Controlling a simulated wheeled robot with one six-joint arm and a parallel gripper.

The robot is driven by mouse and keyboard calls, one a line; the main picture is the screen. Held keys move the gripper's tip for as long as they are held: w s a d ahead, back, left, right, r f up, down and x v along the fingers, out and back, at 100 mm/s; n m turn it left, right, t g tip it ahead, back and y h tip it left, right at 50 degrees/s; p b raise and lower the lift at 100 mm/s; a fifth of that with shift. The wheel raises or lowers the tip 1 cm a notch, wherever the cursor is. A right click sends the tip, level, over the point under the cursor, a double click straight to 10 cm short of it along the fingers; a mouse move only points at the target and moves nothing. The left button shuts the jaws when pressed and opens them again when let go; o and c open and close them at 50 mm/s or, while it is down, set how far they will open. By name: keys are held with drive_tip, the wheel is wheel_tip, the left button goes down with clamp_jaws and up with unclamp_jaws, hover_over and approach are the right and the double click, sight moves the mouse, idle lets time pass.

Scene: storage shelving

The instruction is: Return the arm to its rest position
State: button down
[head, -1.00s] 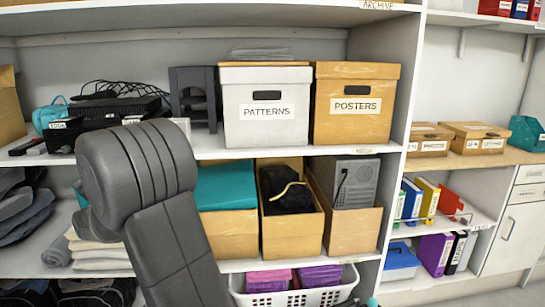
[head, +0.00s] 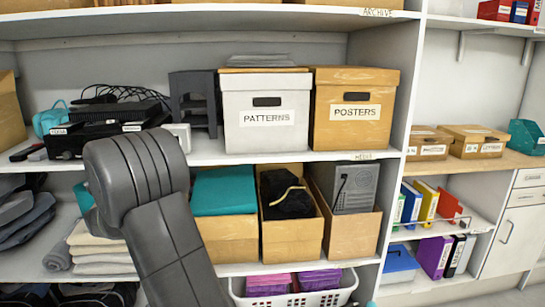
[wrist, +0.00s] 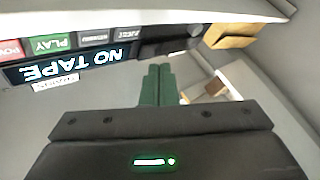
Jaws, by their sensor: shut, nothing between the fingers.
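My arm (head: 140,180) is grey and rises at the lower left of the head view, in front of the shelving. It hides part of the middle and lower shelves. My gripper (wrist: 158,70) shows in the wrist view with two green fingers side by side, shut and empty. In the head view the gripper is hidden. In the wrist view, a dark device front with a lit "NO TAPE" display (wrist: 80,66) and labelled buttons appears upside down, left of the fingers and apart from them.
Black electronics (head: 105,130) and cables lie on the upper shelf behind my arm. A white PATTERNS box (head: 265,135) and a tan POSTERS box (head: 350,125) stand to the right. Open tan boxes (head: 290,235) fill the shelf below. A white basket (head: 325,295) sits at the bottom.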

drive_tip(key=shift+f+b, duration=0.2)
drive_tip(key=shift+b, duration=0.7)
drive_tip(key=r+p, duration=0.1)
drive_tip(key=p, duration=0.2)
drive_tip(key=shift+s, duration=0.15)
